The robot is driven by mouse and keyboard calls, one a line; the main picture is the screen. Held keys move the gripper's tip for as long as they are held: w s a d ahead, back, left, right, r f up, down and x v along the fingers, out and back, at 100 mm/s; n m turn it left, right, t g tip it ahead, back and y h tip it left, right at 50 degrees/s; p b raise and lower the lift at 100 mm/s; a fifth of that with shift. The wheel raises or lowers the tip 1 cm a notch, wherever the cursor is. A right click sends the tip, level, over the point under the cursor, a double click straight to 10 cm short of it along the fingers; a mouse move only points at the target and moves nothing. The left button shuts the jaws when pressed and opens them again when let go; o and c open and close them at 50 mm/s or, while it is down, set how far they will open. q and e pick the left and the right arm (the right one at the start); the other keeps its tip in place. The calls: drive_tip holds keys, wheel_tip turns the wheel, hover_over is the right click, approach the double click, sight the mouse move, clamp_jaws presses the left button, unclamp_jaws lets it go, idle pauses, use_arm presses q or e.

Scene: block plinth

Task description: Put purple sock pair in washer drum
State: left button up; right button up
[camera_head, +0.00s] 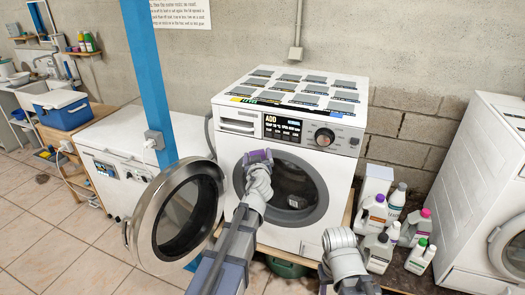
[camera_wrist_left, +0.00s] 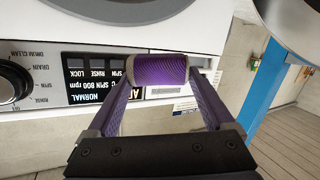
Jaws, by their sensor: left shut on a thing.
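The purple sock pair (camera_wrist_left: 160,69) is a ribbed roll between the fingertips of my left gripper (camera_wrist_left: 160,82), which is shut on it. In the head view, the purple sock pair (camera_head: 258,155) shows at the end of my left gripper (camera_head: 257,162), in front of the white washer (camera_head: 232,150). The round drum opening (camera_head: 300,195) is dark, partly covered by my left arm. The washer door (camera_head: 140,232) is swung open to the left. In the wrist view, the washer control panel (camera_wrist_left: 85,75) appears upside down behind the sock pair. My right gripper's fingers do not show.
A blue post (camera_head: 150,75) stands behind the open door. Several bottles (camera_head: 373,215) stand right of the washer. Another white machine (camera_head: 480,190) is at the far right. A white chest appliance (camera_head: 115,140) is at left. Flat grey items (camera_head: 315,90) cover the washer top.

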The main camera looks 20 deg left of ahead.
use_arm(q)
drive_tip(key=s+f+n+g+h+b, duration=0.1)
drive_tip(key=s+f+n+b, duration=0.2)
drive_tip(key=f+b, duration=0.2)
drive_tip(key=s+a+f+n+g+h+b, duration=0.1)
drive_tip(key=s+f+n+b, duration=0.2)
drive_tip(key=f, duration=0.9)
drive_tip(key=b, duration=0.3)
drive_tip(key=shift+f+n, duration=0.2)
drive_tip(key=shift+n, duration=0.1)
drive_tip(key=s+d+f+n+h+b, duration=0.1)
drive_tip(key=f+b, duration=0.2)
drive_tip(key=s+f+n+h+b, duration=0.1)
drive_tip(key=f+b, duration=0.2)
drive_tip(key=f, duration=0.1)
drive_tip(key=s+d+f+n+h+b, duration=0.1)
drive_tip(key=s+f+b, duration=0.1)
drive_tip(key=f+b, duration=0.1)
drive_tip(key=shift+s+d+f+n+g+h, duration=0.1)
drive_tip(key=shift+d+f+n+g+h, duration=0.1)
drive_tip(key=shift+d+n+g+h, duration=0.15)
drive_tip(key=shift+s+d+f+n+b, duration=0.2)
drive_tip(key=shift+d+f+n+b, duration=0.1)
drive_tip(key=shift+b, duration=0.3)
